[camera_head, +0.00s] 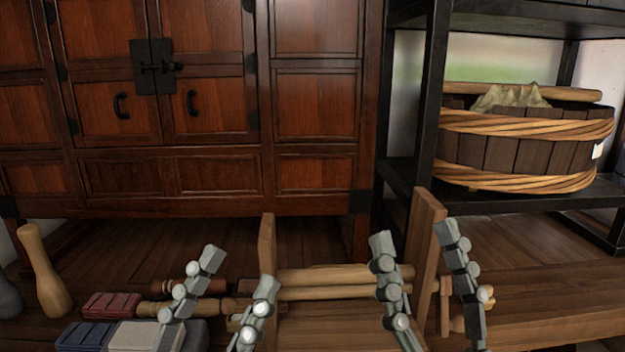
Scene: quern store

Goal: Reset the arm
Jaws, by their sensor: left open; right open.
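My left gripper (236,285) is at the bottom of the head view, left of centre. Its two grey fingers are spread apart, with nothing held between them. My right gripper (415,275) is at the bottom, right of centre. Its fingers are also spread, and a wooden upright board (424,232) shows behind the gap between them. Whether the fingers touch anything behind them I cannot tell. Both wrists are below the picture's edge.
A dark red wooden cabinet (210,180) stands behind. A black shelf (427,110) at right holds a rope-bound wooden tub (520,152). Wooden rollers (340,274) lie between upright boards. A wooden pestle-like piece (45,275), a red block (110,305) and a blue block (84,336) are at left.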

